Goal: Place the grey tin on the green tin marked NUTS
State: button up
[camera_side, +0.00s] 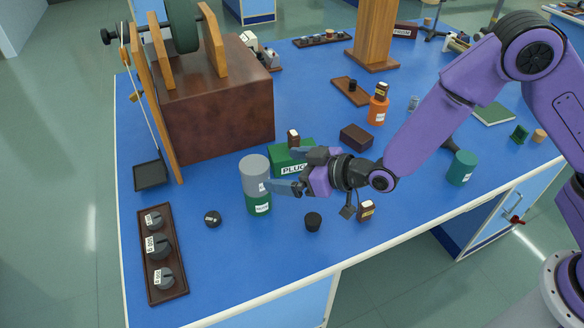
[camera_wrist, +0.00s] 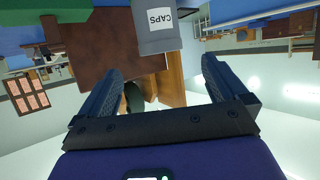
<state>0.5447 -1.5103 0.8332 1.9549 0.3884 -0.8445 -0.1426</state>
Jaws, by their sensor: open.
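The grey tin (camera_side: 254,172) stands upright on a green tin (camera_side: 257,204) in the side view. The green tin's white label is too small to read there. The grey tin, labelled CAPS, also shows in the wrist view (camera_wrist: 158,38), just beyond the fingertips and roughly between their lines. My gripper (camera_side: 282,171) is open at the right of the grey tin, and one finger overlaps the tin's right edge in the side view. In the wrist view my gripper (camera_wrist: 162,68) has both fingers apart with nothing between them. I cannot tell whether a finger touches the tin.
A green PLUGS box (camera_side: 286,157) with a small brown bottle stands behind my gripper. A dark knob (camera_side: 213,218), a black stopper (camera_side: 313,221) and a small brown bottle (camera_side: 366,210) stand in front. A weight tray (camera_side: 163,255) is at the left. Another green tin (camera_side: 462,168) stands right.

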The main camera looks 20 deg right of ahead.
jog(key=shift+s+d+r, duration=0.15)
jog(key=shift+s, duration=0.1)
jog(key=s+d+r+n+g, duration=0.25)
jog(key=s+r+g, duration=0.2)
jog(key=s, duration=0.45)
jog(key=s+d+r+n+g+h, duration=0.1)
jog(key=s+d+r+g+h, duration=0.1)
jog(key=s+d, duration=0.8)
jog(key=s+d+r+n+g+h, duration=0.1)
jog(key=s+d+g+h, duration=0.3)
jog(key=s+d, duration=0.6)
jog(key=d+r+h, duration=0.1)
jog(key=d, duration=0.4)
jog(key=shift+r+n+h, duration=0.3)
jog(key=shift+r+n, duration=0.05)
